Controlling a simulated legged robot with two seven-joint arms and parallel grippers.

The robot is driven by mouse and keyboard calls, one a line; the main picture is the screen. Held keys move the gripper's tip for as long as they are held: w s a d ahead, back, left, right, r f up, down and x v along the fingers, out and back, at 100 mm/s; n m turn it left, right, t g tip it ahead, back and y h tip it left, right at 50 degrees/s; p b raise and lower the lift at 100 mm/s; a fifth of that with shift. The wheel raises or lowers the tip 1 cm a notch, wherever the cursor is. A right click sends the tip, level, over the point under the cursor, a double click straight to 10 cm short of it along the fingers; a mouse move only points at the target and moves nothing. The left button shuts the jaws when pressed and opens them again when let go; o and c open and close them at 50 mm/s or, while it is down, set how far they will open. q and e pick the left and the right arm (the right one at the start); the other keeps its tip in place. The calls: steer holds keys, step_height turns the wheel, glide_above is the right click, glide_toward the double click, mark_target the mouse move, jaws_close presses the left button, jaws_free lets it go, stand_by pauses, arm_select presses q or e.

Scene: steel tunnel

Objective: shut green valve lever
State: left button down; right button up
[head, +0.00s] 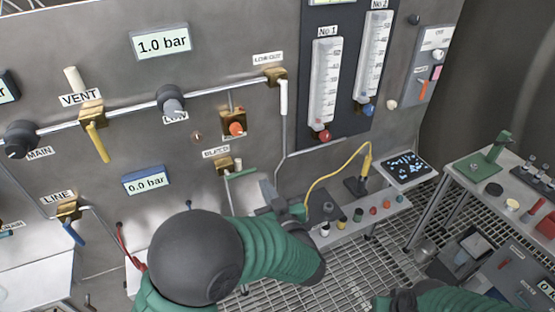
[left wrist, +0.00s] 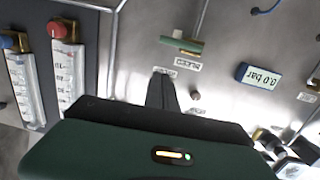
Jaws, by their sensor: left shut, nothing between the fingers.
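The green valve lever (head: 242,174) sticks out to the right, roughly level, from the brass bleed valve (head: 222,165) on the steel panel. In the left wrist view the panel appears upside down and the green lever (left wrist: 182,45) lies beyond my fingers. My left gripper (head: 268,191) is shut and empty, just right of and below the lever's free end. The shut fingers (left wrist: 162,80) show dark in the wrist view, apart from the lever there. My right arm enters at the bottom right; its dark end (head: 398,300) is cut off, so its jaw state is unclear.
A yellow vent lever (head: 98,143) and a blue line lever (head: 73,233) are to the left. A thin pipe (head: 284,135) runs down near the bleed valve. A low shelf (head: 345,227) with a yellow cable (head: 325,180) stands to the right of my left gripper.

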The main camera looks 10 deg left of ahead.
arm_select(q)
steer(key=y, duration=0.1)
steer(key=p, duration=0.3)
glide_above(249, 173)
steer(key=v, duration=0.3)
steer(key=f, duration=0.2)
steer(key=a+f, duration=0.1)
steer(key=shift+w+f+n, duration=0.2)
steer(key=shift+w+n, duration=0.05)
steer(key=shift+n, duration=0.05)
steer(key=shift+d+f, duration=0.1)
steer(key=shift+f, duration=0.1)
steer(key=shift+d+r, duration=0.1)
steer(key=shift+d, duration=0.15)
arm_select(e)
steer(key=v, duration=0.3)
steer(key=shift+w+a+r, duration=0.1)
steer(key=shift+w+r, duration=0.15)
steer(key=shift+r, duration=0.15)
arm_select(q)
steer(key=shift+a, duration=0.1)
arm_select(e)
steer(key=shift+a, duration=0.1)
